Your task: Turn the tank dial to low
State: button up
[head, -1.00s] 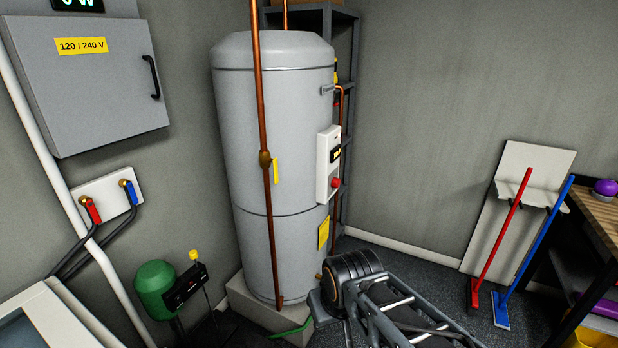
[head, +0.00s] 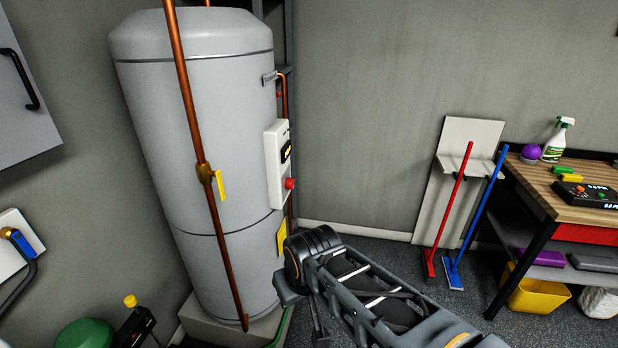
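The tank (head: 205,150) is a tall grey cylinder left of the middle in the head view. A white control box (head: 278,165) is on its right side, seen at a steep angle. A red round dial (head: 289,183) sticks out from the lower part of the box. The dial's setting and any marks around it cannot be read from here. My arm reaches up from the bottom right, ending below and right of the box, apart from the dial. My gripper's fingers cannot be made out.
A red broom (head: 451,210) and a blue broom (head: 478,220) lean at a white board. A workbench (head: 560,195) stands at the right. Dark floor is open between tank and brooms.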

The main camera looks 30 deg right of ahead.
aim_at(288, 183)
jog(key=z, duration=0.4)
jog(key=i, duration=1.1)
jog(key=z, duration=0.15)
